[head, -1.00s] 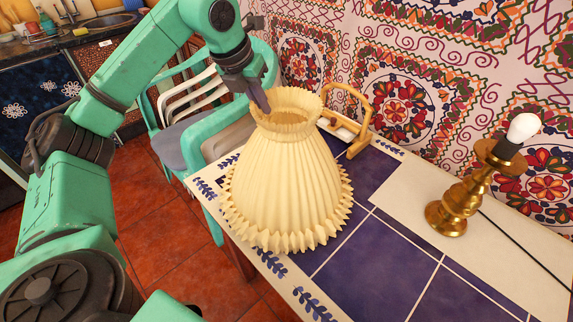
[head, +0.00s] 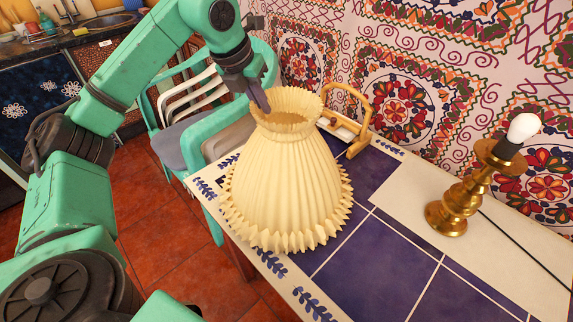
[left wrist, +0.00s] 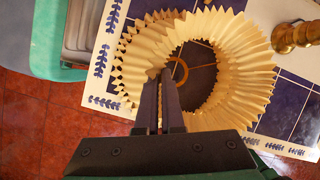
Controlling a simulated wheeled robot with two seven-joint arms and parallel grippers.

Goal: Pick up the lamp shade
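The cream pleated lamp shade (head: 287,180) stands upright on the tiled table, its narrow ruffled opening upward and its wide frilled edge below. My left gripper (head: 263,104) is at the left side of its top rim. In the left wrist view my left gripper's fingers (left wrist: 162,82) are close together, with the pleated rim of the lamp shade (left wrist: 238,75) pinched at their tips. A brass lamp base (head: 459,203) with a white bulb stands to the right, apart from the shade; part of it shows at the wrist view's edge. My right gripper is not in view.
A wooden-handled tray or holder (head: 358,118) stands close behind the shade. The table (head: 386,262) is clear in front and right, apart from a pale runner and a dark cord. A green chair (head: 163,125) is at the left; a patterned wall rises behind.

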